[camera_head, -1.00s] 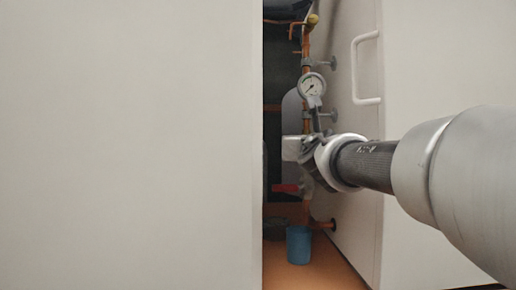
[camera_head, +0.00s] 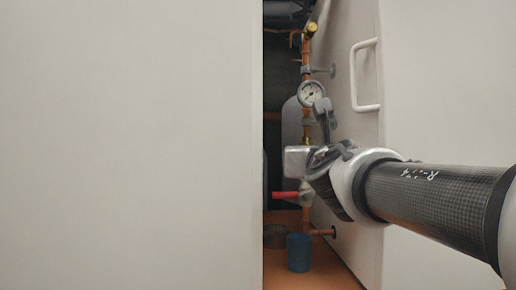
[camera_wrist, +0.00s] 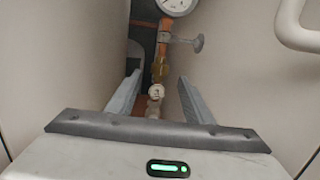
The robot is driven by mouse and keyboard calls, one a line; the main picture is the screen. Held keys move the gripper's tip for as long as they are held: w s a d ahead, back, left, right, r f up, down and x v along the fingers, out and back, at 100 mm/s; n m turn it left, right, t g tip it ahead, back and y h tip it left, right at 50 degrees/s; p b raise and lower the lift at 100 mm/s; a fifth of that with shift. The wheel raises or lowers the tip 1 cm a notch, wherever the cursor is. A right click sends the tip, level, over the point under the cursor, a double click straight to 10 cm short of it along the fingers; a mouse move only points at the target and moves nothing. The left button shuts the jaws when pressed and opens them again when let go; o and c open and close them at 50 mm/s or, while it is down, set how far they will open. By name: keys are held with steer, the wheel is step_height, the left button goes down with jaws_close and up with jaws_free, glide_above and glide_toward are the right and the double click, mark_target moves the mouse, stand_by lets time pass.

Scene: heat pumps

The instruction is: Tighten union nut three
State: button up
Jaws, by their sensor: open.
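A vertical copper pipe (camera_head: 306,125) with fittings stands in the narrow gap between the panels. A brass nut (camera_head: 306,141) sits above a grey-white block (camera_head: 297,159) on it, and another brass fitting (camera_head: 311,28) is at the top. I cannot tell which is union nut three. My gripper (camera_head: 322,128) is open and empty, to the right of and in front of the pipe. In the wrist view, a brass fitting (camera_wrist: 160,71) shows between the open fingers (camera_wrist: 159,80), apart from both, with a pale fitting (camera_wrist: 156,91) below it.
A pressure gauge (camera_head: 311,94) is on the pipe, with a red-handled valve (camera_head: 286,195) lower down. A blue cup (camera_head: 299,252) stands on the orange floor. A large pale panel (camera_head: 130,145) borders the gap on the left; a panel with a white handle (camera_head: 365,75) is on the right.

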steer(key=s+a+f+p, duration=0.1)
steer(key=s+p, duration=0.2)
steer(key=s, duration=1)
steer(key=shift+s+a+f, duration=0.15)
steer(key=shift+s+f, duration=0.2)
